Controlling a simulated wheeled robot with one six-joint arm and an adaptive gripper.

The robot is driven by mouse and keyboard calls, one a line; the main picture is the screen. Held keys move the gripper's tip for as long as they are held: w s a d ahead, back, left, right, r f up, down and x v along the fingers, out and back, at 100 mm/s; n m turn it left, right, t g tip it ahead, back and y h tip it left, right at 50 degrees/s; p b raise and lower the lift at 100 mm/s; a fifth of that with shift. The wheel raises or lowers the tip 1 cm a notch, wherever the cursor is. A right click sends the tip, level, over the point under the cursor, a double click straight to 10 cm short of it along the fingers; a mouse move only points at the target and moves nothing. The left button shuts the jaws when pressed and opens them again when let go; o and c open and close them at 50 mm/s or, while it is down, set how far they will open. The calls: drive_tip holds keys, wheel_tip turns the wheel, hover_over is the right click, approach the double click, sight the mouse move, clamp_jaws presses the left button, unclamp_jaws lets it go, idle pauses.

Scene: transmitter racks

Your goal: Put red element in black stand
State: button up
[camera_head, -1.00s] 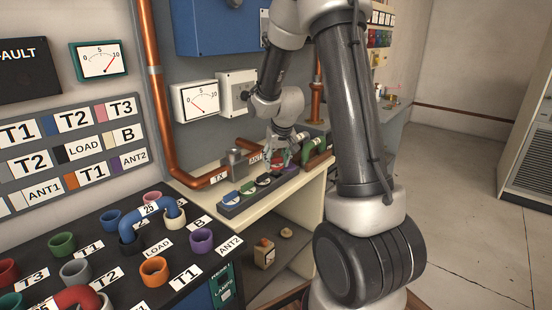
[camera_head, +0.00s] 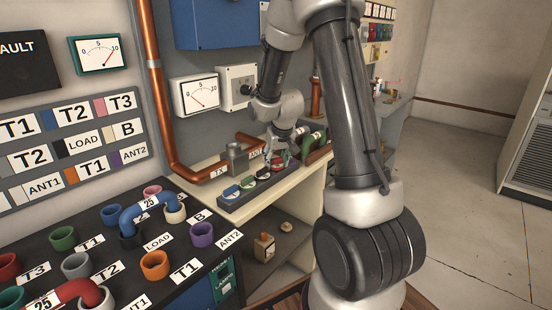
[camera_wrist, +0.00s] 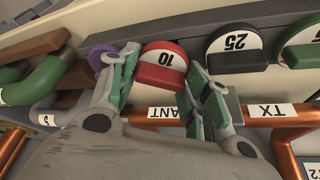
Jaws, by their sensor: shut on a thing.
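The red element (camera_wrist: 165,52), a round piece marked 10 with a red grip bar, is between my gripper's fingers (camera_wrist: 158,66) in the wrist view. My gripper is shut on it. In the head view my gripper (camera_head: 277,156) is at the far end of a long dark stand (camera_head: 229,207) on the cream bench, and largely hides the red element. The red element lines up with the row of elements there. Whether it is seated or slightly raised, I cannot tell.
A black element (camera_wrist: 236,42) marked 25 and a green element (camera_wrist: 302,42) are right of the red one; a purple element (camera_wrist: 98,55) is close on the left. Copper pipes labelled TX and ANT run behind. A grey block (camera_head: 236,158) stands nearby.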

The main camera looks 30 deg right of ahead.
drive_tip(key=shift+f, duration=0.35)
drive_tip(key=o, duration=1.1)
drive_tip(key=shift+s, duration=0.1)
drive_tip(key=v, duration=1.2)
drive_tip(key=shift+d+r, duration=0.1)
